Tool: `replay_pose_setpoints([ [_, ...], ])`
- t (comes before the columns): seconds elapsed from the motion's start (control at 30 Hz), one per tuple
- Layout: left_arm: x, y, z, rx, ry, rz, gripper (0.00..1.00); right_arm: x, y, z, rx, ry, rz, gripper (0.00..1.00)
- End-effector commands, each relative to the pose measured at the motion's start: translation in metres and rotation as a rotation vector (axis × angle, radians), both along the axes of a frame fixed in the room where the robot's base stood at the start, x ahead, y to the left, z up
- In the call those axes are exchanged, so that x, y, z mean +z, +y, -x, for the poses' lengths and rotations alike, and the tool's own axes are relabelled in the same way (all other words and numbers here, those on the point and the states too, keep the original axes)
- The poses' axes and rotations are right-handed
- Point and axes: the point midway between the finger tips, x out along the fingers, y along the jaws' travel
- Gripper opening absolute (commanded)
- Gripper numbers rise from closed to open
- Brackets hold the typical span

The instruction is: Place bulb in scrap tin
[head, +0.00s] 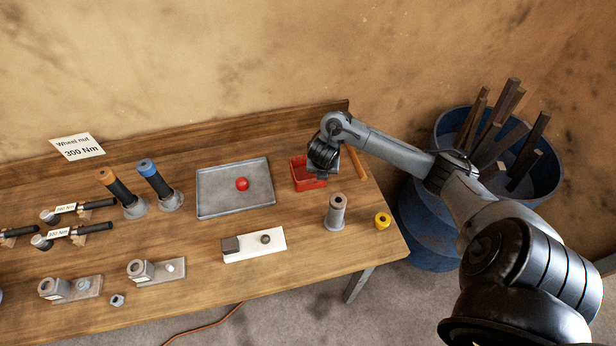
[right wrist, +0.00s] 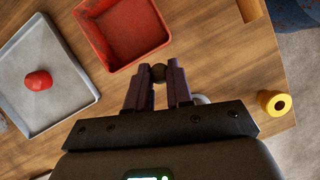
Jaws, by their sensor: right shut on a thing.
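My right gripper (head: 323,170) is over the near right part of the red open tin (head: 300,180) in the head view. In the right wrist view its fingers (right wrist: 158,85) are shut on a small dark round thing, likely the bulb (right wrist: 158,72). The fingertips and the held thing show just outside the near right corner of the red tin (right wrist: 90,35) in that view. The part of the tin floor I see looks empty. The gripper hides part of the tin in the head view. My left gripper is not in view.
A grey tray (head: 205,205) with a red round thing (head: 242,184) lies left of the tin. A grey cylinder (head: 337,212) and a yellow ring (head: 382,221) stand nearer the front. A white block (head: 270,250) lies front left. A blue barrel (head: 425,225) stands right of the bench.

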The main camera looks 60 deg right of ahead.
Motion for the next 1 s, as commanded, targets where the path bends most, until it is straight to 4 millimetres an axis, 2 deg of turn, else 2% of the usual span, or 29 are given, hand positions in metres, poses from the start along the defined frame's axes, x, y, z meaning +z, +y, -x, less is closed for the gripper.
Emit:
replay_pose_setpoints([
  [0.03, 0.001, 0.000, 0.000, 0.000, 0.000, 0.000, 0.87, -0.002, -0.007, 0.009, -0.012, 0.003, -0.001, 0.00],
  [0.2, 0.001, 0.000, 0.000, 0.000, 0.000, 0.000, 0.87, -0.001, -0.026, 0.026, -0.040, 0.002, -0.002, 0.00],
  [0.33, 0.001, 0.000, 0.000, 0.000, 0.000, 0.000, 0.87, 0.000, -0.036, 0.033, -0.054, -0.001, -0.003, 0.00],
  [0.43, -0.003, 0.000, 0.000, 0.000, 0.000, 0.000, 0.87, -0.004, -0.040, 0.031, -0.060, -0.003, -0.001, 0.00],
  [0.57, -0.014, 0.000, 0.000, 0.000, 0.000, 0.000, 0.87, -0.016, -0.040, 0.016, -0.064, -0.005, -0.006, 0.00],
  [0.7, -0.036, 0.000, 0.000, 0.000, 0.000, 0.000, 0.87, -0.034, -0.038, -0.011, -0.064, -0.007, -0.008, 0.00],
  [1.0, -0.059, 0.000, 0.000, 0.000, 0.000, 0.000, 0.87, -0.062, -0.038, -0.063, -0.061, -0.002, -0.003, 0.00],
])
